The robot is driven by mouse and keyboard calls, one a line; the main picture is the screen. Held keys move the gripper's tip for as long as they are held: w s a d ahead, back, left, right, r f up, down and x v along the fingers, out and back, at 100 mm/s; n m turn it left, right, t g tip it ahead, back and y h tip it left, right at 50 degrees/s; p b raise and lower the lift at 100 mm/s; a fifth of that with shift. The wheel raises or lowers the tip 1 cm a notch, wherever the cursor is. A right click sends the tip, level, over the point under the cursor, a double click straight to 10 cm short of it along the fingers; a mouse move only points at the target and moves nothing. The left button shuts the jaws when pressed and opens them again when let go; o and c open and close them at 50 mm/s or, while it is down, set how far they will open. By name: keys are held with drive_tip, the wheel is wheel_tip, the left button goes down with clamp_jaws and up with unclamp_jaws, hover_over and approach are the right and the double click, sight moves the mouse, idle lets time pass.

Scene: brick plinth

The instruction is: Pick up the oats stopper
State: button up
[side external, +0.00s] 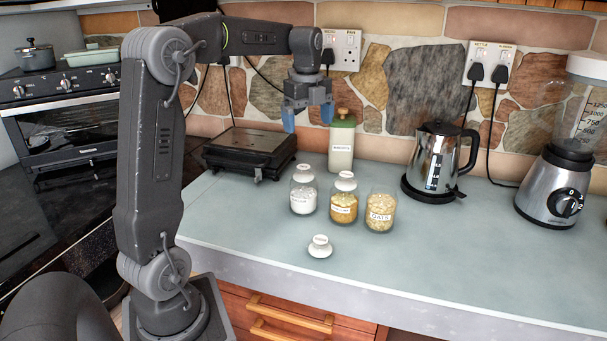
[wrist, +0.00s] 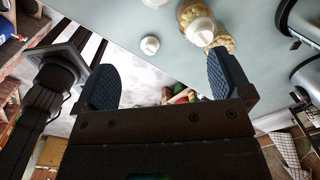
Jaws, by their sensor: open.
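The oats stopper (side external: 320,247) is a white, round, knobbed lid lying on the counter in front of the jars. It appears as a small white disc in the wrist view (wrist: 149,45), above the gap between my fingers. The open glass oats jar (side external: 380,212), filled with pale flakes, stands behind it to the right without a lid. My gripper (side external: 308,115) is open and empty, high above the counter behind the jars. Its two blue fingers stand wide apart in the wrist view (wrist: 162,88).
Two stoppered jars, one white-filled (side external: 303,197) and one yellow-filled (side external: 343,205), stand left of the oats jar. A tall canister (side external: 341,148), a black grill (side external: 250,150), a kettle (side external: 436,160) and a blender (side external: 555,185) stand farther back. The front right counter is clear.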

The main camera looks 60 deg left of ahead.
drive_tip(key=a+m, duration=0.1)
drive_tip(key=a, duration=0.2)
approach(304, 167)
drive_tip(key=shift+m, duration=0.3)
wheel_tip(304, 167, down, 5)
drive_tip(key=shift+w+f, duration=0.1)
wheel_tip(304, 167, down, 5)
drive_tip(key=shift+a+f, duration=0.1)
drive_tip(key=c, duration=1)
drive_tip(key=shift+c, duration=0.2)
